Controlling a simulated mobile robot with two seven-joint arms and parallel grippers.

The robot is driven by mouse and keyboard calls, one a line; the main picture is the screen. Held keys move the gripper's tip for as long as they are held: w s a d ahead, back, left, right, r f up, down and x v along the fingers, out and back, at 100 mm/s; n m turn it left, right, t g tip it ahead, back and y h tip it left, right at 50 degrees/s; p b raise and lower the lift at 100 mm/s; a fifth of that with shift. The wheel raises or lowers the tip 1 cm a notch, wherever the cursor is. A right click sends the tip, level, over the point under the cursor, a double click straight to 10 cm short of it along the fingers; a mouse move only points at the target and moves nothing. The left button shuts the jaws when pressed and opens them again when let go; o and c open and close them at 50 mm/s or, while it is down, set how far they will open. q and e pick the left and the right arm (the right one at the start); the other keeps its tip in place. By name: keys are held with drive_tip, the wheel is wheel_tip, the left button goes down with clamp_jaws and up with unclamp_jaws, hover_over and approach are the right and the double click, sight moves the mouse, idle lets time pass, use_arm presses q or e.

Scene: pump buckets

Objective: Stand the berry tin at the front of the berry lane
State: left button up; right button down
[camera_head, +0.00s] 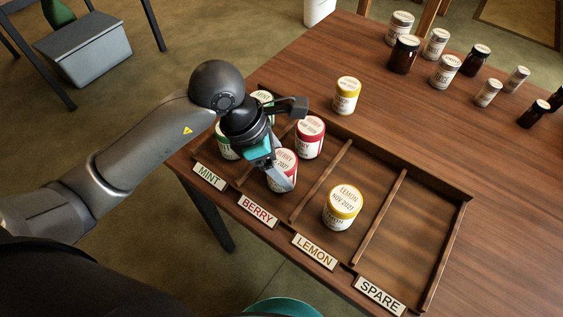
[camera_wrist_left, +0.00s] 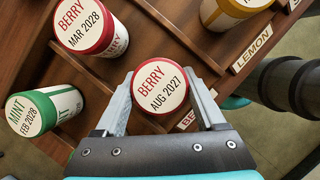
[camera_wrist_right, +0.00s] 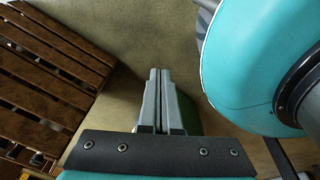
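A berry tin with a red-edged lid marked AUG 2027 (camera_head: 281,160) stands in the front part of the berry lane, behind the BERRY label (camera_head: 258,211). My left gripper (camera_head: 282,178) has its fingers on both sides of this tin. My right gripper (camera_wrist_right: 160,75) is shut and empty, away from the tins.
Green-lidded mint tins (camera_head: 225,145) stand in the lane to the left. A lemon tin (camera_head: 342,206) stands in the lemon lane. The spare lane (camera_head: 405,240) is empty. Another yellow-lidded tin (camera_head: 346,96) stands behind the rack. Several jars and tins (camera_head: 446,71) stand at the back right.

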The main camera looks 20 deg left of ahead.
use_arm(q)
drive_tip(key=o, duration=0.4)
use_arm(e)
drive_tip(key=shift+w+a, duration=0.15)
drive_tip(key=shift+w, duration=0.3)
drive_tip(key=shift+r, duration=0.15)
use_arm(q)
drive_tip(key=shift+r, duration=0.25)
drive_tip(key=shift+p+v, duration=1.55)
drive_tip(key=shift+v, duration=4.35)
use_arm(e)
drive_tip(key=shift+g, duration=0.3)
drive_tip(key=shift+s+a+r, duration=0.6)
drive_tip(key=shift+s+r, duration=0.05)
drive_tip(key=shift+s, duration=0.25)
drive_tip(key=shift+s+a+r, duration=0.6)
drive_tip(key=shift+s, duration=0.3)
